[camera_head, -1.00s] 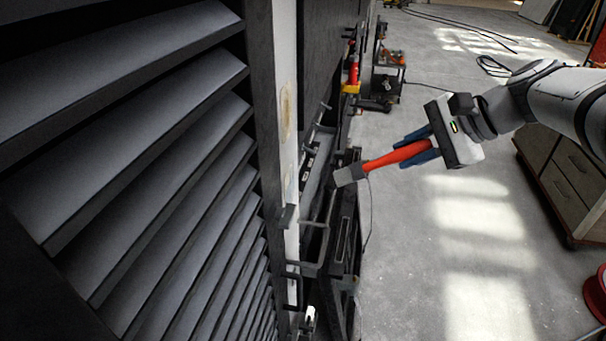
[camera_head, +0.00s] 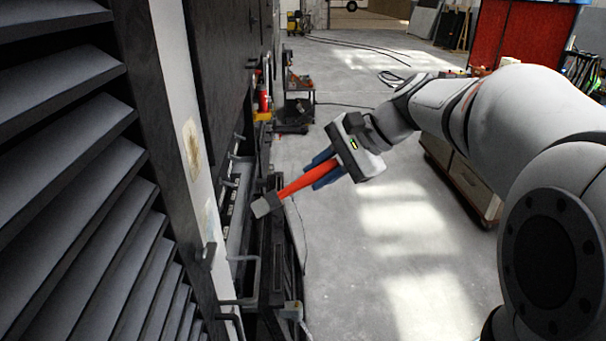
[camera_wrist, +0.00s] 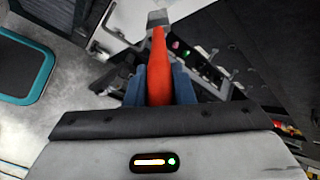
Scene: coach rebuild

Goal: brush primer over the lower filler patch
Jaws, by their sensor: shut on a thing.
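My gripper (camera_head: 322,172) is shut on the red handle of a brush (camera_head: 291,187), which points left and down toward the coach side. The brush's grey end (camera_head: 267,205) is apart from the pale wall strip in the head view. In the wrist view the red brush (camera_wrist: 159,65) stands between the blue fingers of my gripper (camera_wrist: 160,84). Neither is clearly seen in the wrist view.
Dark louvres (camera_head: 75,190) fill the left side. Grab handles and a dark step frame (camera_head: 278,255) stick out below the brush. A tool cart (camera_head: 299,97) stands farther back, and a drawer cabinet (camera_head: 463,185) stands at right. The floor between is clear.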

